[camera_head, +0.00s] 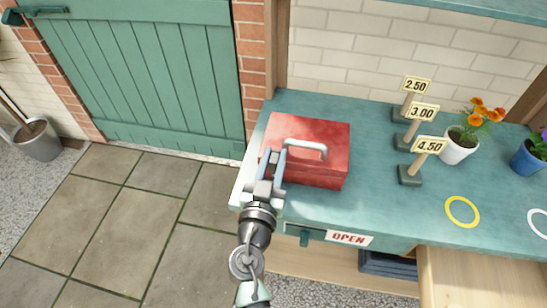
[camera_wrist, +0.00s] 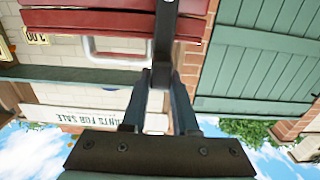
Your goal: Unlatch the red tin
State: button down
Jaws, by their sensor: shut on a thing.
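The red tin (camera_head: 318,170) stands at the left end of the green counter, its lid down and its pale handle (camera_head: 309,143) on top. In the wrist view, which is upside down, the red tin (camera_wrist: 110,24) shows along the top, with the handle (camera_wrist: 90,48) below it. My gripper (camera_head: 274,160) is at the tin's front left edge, its fingers close together. In the wrist view my gripper (camera_wrist: 161,76) meets a dark bar (camera_wrist: 166,28) against the tin, which looks like the latch. The fingers hide much of the contact, so whether the latch is released cannot be told.
The green counter (camera_head: 345,213) has free room right of the tin. Price signs on stands (camera_head: 410,175), an orange-flowered white pot (camera_head: 457,150), a blue pot (camera_head: 527,160) and a yellow ring (camera_head: 462,211) lie further right. An OPEN sign (camera_head: 348,238) hangs on the front edge.

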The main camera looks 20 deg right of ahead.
jog(key=shift+s+d+f+m+b, duration=0.35)
jog(key=shift+m+b, duration=0.3)
jog(key=shift+b, duration=0.5)
jog(key=shift+s+d+f+m+b, duration=0.1)
jog(key=shift+s+d+m+b, duration=0.15)
jog(key=shift+d+m+b, duration=0.6)
jog(key=m+b, duration=0.1)
jog(key=b, duration=0.1)
jog(key=s+d+m+b, duration=0.1)
jog(key=b, duration=0.2)
jog(key=shift+s+f+m, duration=0.1)
jog(key=shift+f+m, duration=0.1)
jog(key=shift+m, duration=0.2)
jog(key=c, duration=0.7)
grip_release()
jog(key=shift+b+v, duration=2.05)
jog(key=shift+v, duration=4.4)
